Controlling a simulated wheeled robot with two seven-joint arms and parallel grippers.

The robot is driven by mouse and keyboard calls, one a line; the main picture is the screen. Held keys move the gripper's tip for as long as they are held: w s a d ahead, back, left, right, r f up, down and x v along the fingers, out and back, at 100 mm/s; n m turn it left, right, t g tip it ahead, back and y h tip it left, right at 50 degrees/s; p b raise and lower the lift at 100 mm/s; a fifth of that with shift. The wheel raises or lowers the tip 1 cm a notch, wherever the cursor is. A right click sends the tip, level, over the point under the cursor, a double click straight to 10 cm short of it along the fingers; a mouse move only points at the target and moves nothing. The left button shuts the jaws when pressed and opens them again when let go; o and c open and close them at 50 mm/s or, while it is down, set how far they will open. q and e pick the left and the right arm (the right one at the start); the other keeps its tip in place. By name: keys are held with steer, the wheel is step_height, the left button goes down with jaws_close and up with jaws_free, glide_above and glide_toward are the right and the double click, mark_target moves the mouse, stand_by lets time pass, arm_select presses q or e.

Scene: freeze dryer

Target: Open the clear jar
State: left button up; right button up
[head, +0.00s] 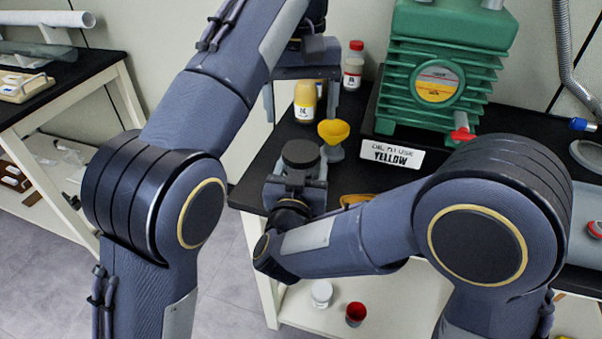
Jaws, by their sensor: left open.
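A round black lid (301,153) tops what looks like the clear jar, upright near the front left corner of the black bench. The jar's body is mostly hidden by my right gripper (297,184), whose fingers stand on either side below the lid and appear shut on it. My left gripper (301,102) points down, above and behind the lid in the picture. Its two fingers are spread wide and empty, apart from the lid. A yellow-labelled bottle shows between these fingers in the background.
Behind are the yellow bottle (305,98), a yellow funnel (333,131), a red-capped bottle (354,66) and a green pump (447,75) on a black tray. A sign (392,155) stands before the pump. A white jar (321,293) and red cup (355,314) sit on the lower shelf.

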mark_target(301, 150)
steer(key=c, duration=0.7)
arm_select(q)
steer(key=shift+m, duration=0.3)
arm_select(e)
jaws_close()
arm_select(q)
steer(key=m, duration=0.7)
steer(key=shift+m, duration=0.3)
steer(key=m, duration=0.9)
steer(key=shift+m, duration=0.4)
steer(key=m, duration=0.4)
steer(key=shift+m, duration=0.4)
steer(key=m, duration=0.4)
steer(key=shift+m, duration=0.4)
steer(key=m, duration=0.7)
steer(key=shift+m, duration=0.4)
steer(key=shift+f+m, duration=0.3)
steer(key=shift+f, duration=0.05)
step_height(301, 150, down, 7)
steer(key=shift+f, duration=0.2)
